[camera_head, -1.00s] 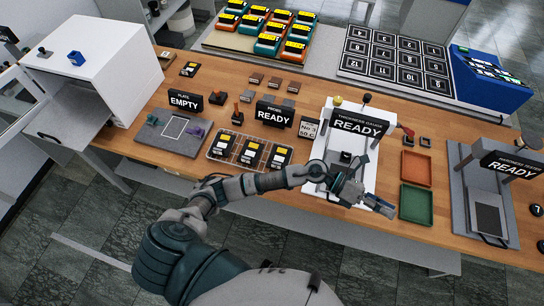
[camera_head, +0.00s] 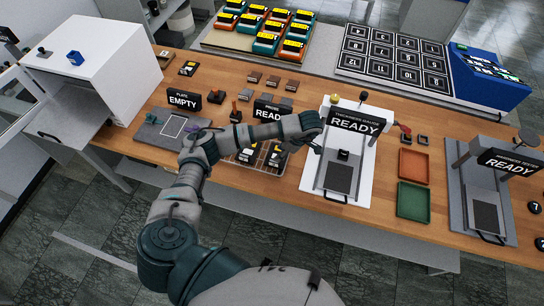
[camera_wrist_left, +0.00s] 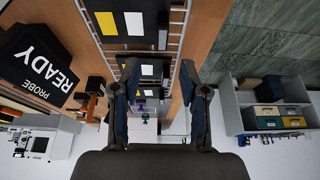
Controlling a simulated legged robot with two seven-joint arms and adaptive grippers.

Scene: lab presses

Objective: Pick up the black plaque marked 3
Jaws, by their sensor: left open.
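The wire tray (camera_head: 222,156) holds black plaques with white and yellow labels; my left arm partly covers it in the head view. One plaque (camera_head: 245,154) shows at the arm's lower edge. The wrist view shows a near plaque (camera_wrist_left: 122,24) at the top and a further one (camera_wrist_left: 147,70) in line between the fingertips. I cannot read a 3 on any of them. My left gripper (camera_wrist_left: 160,72) is open and empty, pointing along the tray, with no finger visibly touching a plaque. My right gripper is out of view.
The PROBE READY sign (camera_head: 270,110) stands beside the tray, partly behind my arm. It also shows close at the left in the wrist view (camera_wrist_left: 38,65). The white thickness gauge (camera_head: 310,180) is to the right. The grey plate (camera_head: 150,131) is left of the tray.

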